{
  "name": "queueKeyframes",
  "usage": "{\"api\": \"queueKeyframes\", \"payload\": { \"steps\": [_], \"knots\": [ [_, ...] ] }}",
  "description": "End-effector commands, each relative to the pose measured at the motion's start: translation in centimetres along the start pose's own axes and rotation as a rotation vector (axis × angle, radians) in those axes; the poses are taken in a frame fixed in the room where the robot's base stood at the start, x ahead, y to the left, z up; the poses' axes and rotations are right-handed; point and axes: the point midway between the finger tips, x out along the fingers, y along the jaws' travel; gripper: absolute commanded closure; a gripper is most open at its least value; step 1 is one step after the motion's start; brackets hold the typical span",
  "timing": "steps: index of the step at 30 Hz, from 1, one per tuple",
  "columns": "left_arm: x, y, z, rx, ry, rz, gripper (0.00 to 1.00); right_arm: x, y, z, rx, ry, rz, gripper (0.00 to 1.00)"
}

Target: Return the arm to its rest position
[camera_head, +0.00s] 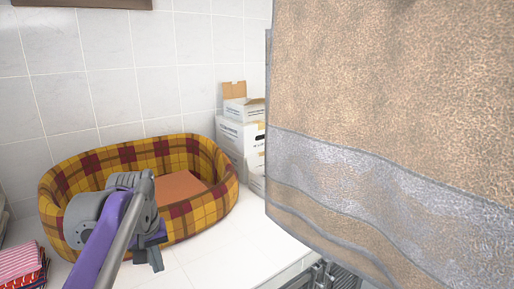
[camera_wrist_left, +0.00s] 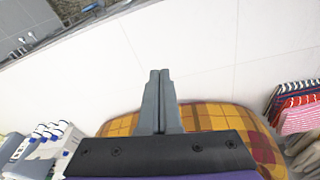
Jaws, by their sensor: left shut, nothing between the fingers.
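My left arm comes in from the lower left in the head view, and its gripper (camera_head: 153,261) is over the white surface at the front edge of the plaid pet bed (camera_head: 205,216). In the left wrist view the fingers of my left gripper (camera_wrist_left: 159,73) are together with nothing between them, and the yellow and red plaid bed (camera_wrist_left: 203,115) shows behind them. The arm hides part of the bed in the head view. My right gripper is not in view.
A large tan towel (camera_head: 400,90) with a grey band hangs close on the right and blocks much of the view. Folded striped cloths (camera_head: 20,268) lie at the lower left. White surface is clear before the bed.

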Motion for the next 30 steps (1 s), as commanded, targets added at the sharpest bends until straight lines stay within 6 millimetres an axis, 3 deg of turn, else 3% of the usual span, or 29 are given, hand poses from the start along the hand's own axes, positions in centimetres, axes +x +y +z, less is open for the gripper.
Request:
{"api": "queueKeyframes", "payload": {
  "steps": [1, 9, 15, 21, 30],
  "knots": [
    [0.9, -0.1, 2.1, 0.035, 0.025, 0.01, 1.0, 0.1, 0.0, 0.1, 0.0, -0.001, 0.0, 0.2],
    [7.8, -1.4, 12.7, 0.237, 0.183, 0.061, 1.0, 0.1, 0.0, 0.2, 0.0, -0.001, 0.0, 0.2],
    [13.4, -2.9, 19.6, 0.357, 0.284, 0.085, 1.0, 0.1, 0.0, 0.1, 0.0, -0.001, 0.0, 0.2],
    [16.2, -3.7, 22.7, 0.409, 0.33, 0.094, 1.0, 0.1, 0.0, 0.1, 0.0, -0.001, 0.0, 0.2],
    [16.4, -3.8, 22.8, 0.413, 0.333, 0.095, 1.0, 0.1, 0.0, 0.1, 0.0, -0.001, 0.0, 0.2]
  ]
}}
